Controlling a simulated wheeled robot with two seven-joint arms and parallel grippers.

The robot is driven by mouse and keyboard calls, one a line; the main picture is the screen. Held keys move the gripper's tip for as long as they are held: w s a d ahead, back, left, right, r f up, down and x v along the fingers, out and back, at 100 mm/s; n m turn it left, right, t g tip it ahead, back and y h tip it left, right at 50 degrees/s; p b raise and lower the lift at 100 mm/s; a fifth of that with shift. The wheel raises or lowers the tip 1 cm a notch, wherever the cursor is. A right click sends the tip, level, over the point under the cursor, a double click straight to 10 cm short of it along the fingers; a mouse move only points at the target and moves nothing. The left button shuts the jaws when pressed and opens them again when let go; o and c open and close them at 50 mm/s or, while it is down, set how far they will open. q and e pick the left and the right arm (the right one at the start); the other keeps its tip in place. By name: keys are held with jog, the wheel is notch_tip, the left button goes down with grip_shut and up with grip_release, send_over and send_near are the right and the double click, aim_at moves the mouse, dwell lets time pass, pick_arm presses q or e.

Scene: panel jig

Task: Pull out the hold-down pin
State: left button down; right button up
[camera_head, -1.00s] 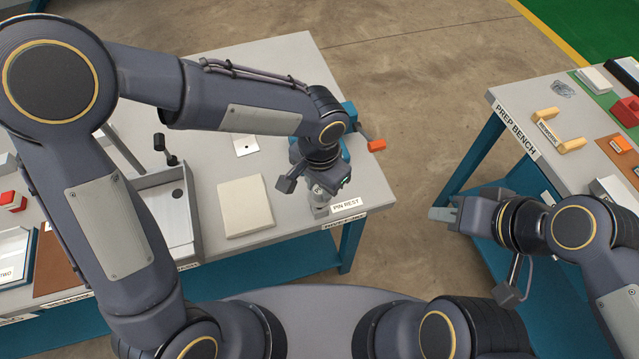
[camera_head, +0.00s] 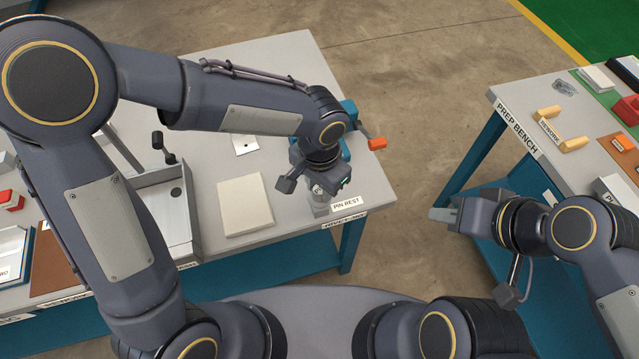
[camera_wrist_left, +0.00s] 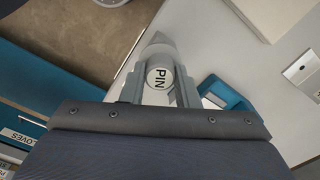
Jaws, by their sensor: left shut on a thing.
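The pin, with a round white cap lettered PIN (camera_wrist_left: 160,78), sits between the fingers of my left gripper in the left wrist view. My left gripper (camera_head: 318,190) is shut on it, pointing down at the near right corner of the left bench. A small grey block (camera_head: 319,210) stands directly below, beside the PIN REST label (camera_head: 346,204). The pin's lower end is hidden, so I cannot tell whether it touches the block. My right gripper (camera_head: 443,215) hangs over the gap between the benches, away from the pin; its finger opening is unclear.
A pale square plate (camera_head: 245,205) lies on the left bench, left of my gripper. A grey tray (camera_head: 170,210) stands further left. A blue clamp with an orange-tipped handle (camera_head: 377,144) is behind my left gripper. The prep bench (camera_head: 515,125) is at right.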

aim_at(316, 189)
pick_arm(q)
jog(key=shift+f+b, duration=1.3)
jog(key=shift+f, duration=0.2)
jog(key=c, duration=1)
grip_release()
jog(key=shift+c, duration=0.2)
notch_tip(316, 189, up, 8)
jog(key=shift+f, duration=0.15)
jog(key=shift+a+r, duration=0.2)
jog(key=shift+a, duration=0.15)
jog(key=s+a+r+n+t+h, duration=0.1)
jog(key=s+a+r+n+h, duration=0.2)
jog(key=a, duration=0.9)
jog(key=s+a+n+t, duration=0.4)
jog(key=s+a+n, duration=0.3)
jog(key=s+a, duration=0.1)
jog(key=shift+s+r+t+h, duration=0.2)
jog(key=shift+s+t+h, duration=0.1)
jog(key=shift+s+h, duration=0.1)
